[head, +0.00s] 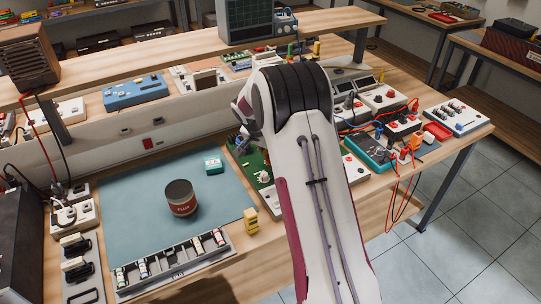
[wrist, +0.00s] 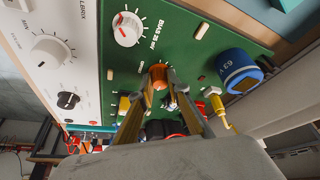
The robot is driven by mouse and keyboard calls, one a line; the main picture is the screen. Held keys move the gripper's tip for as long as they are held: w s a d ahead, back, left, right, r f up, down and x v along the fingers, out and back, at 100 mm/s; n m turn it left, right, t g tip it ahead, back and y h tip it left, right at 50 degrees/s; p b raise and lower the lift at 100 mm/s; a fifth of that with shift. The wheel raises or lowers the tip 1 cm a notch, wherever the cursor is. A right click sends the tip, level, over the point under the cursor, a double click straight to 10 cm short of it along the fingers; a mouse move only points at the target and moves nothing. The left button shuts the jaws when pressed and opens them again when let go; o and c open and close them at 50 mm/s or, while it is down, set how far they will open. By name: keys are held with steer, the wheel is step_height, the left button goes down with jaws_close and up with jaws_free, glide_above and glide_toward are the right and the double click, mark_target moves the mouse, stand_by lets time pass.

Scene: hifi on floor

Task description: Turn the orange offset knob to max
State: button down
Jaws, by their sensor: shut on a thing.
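The orange offset knob (wrist: 158,74) sits on a green panel (wrist: 183,50) in the wrist view. My gripper (wrist: 157,78) has its two tan fingers on either side of the knob, shut on it. The fingers hide the knob's sides, and I cannot read its pointer or scale. In the head view my arm covers the gripper and the knob; part of a green board (head: 246,160) shows left of the arm.
In the wrist view, a white-and-red knob (wrist: 128,28) is beside the orange one, a blue capacitor (wrist: 238,70) and yellow plug (wrist: 220,106) stand right, and a white panel (wrist: 68,25) with knobs is left. A dark can (head: 180,197) stands on the blue mat (head: 125,210).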

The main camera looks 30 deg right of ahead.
steer(key=shift+a+f+m+g, duration=0.1)
steer(key=shift+m+g, duration=0.7)
steer(key=shift+m, duration=1.4)
steer(key=c, duration=1.9)
jaws_free()
steer(key=shift+w, duration=0.1)
steer(key=shift+r, duration=0.2)
steer(key=shift+a+r, duration=0.15)
steer(key=shift+r, duration=0.25)
steer(key=shift+v, duration=1)
steer(key=a, duration=0.4)
steer(key=s+a, duration=0.1)
steer(key=a, duration=0.3)
steer(key=s+a, duration=0.1)
steer(key=a, duration=0.3)
steer(key=shift+f, duration=0.15)
